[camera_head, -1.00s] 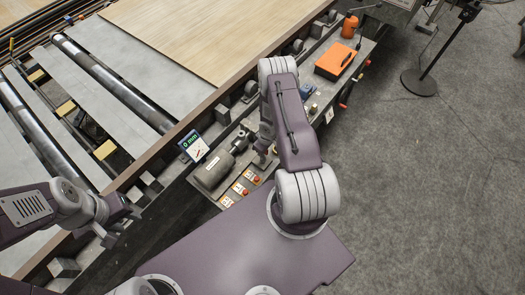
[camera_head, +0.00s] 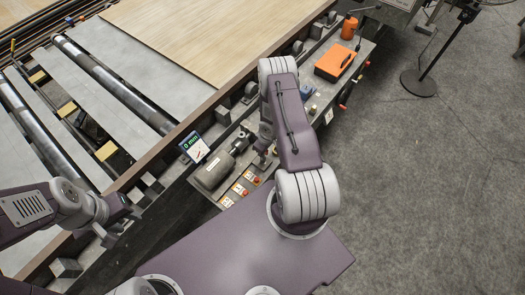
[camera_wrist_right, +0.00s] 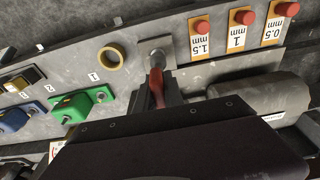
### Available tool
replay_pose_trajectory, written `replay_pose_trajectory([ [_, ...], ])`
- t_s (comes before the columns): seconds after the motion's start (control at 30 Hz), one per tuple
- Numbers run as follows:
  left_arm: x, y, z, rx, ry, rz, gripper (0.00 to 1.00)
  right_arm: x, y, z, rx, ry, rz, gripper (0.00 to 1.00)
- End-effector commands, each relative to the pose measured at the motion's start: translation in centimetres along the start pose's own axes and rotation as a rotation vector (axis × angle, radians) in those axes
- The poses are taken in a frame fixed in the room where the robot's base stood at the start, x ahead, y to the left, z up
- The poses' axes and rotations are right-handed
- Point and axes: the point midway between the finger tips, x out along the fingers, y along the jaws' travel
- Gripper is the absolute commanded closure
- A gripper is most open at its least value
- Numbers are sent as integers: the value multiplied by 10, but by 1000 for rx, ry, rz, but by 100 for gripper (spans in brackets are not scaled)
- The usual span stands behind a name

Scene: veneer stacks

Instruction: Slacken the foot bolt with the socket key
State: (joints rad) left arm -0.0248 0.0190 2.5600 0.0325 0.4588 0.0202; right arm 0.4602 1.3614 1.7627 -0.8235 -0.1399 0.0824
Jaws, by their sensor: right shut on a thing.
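My right gripper (camera_wrist_right: 157,98) is shut on a red-handled tool (camera_wrist_right: 157,84), seen from above in the right wrist view; I take it for the socket key. The far end of the tool meets a round metal bolt piece (camera_wrist_right: 156,52) on the grey panel. I cannot tell how far it is seated. In the head view my right gripper (camera_head: 263,160) is small and partly hidden by my own forearm. My left gripper (camera_head: 120,226) hangs over the machine's edge at the left, its fingers apart and empty.
Red buttons on labelled plates (camera_wrist_right: 238,36) sit beside the bolt. A brass ring (camera_wrist_right: 111,57) and green (camera_wrist_right: 88,104) and blue (camera_wrist_right: 14,119) clamps are close by. A grey cylinder (camera_head: 213,170), a 0 mm display (camera_head: 194,147) and an orange case (camera_head: 334,62) line the bench.

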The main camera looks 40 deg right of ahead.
Motion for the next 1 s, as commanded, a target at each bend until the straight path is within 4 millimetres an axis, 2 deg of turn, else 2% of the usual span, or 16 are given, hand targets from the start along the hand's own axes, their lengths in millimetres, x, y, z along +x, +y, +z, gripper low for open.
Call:
replay_pose_trajectory([
  [0.5, -7, 0, -1, 0, 0, 0, 64, -7, 0, -1, 0, 0, 0, 100],
  [0.9, -50, 1, -5, 0, 0, 0, 64, -54, 0, -8, 1, 0, 0, 100],
  [1.0, -52, 1, -6, 0, 0, 0, 64, -57, 0, -9, 1, 0, 0, 100],
])
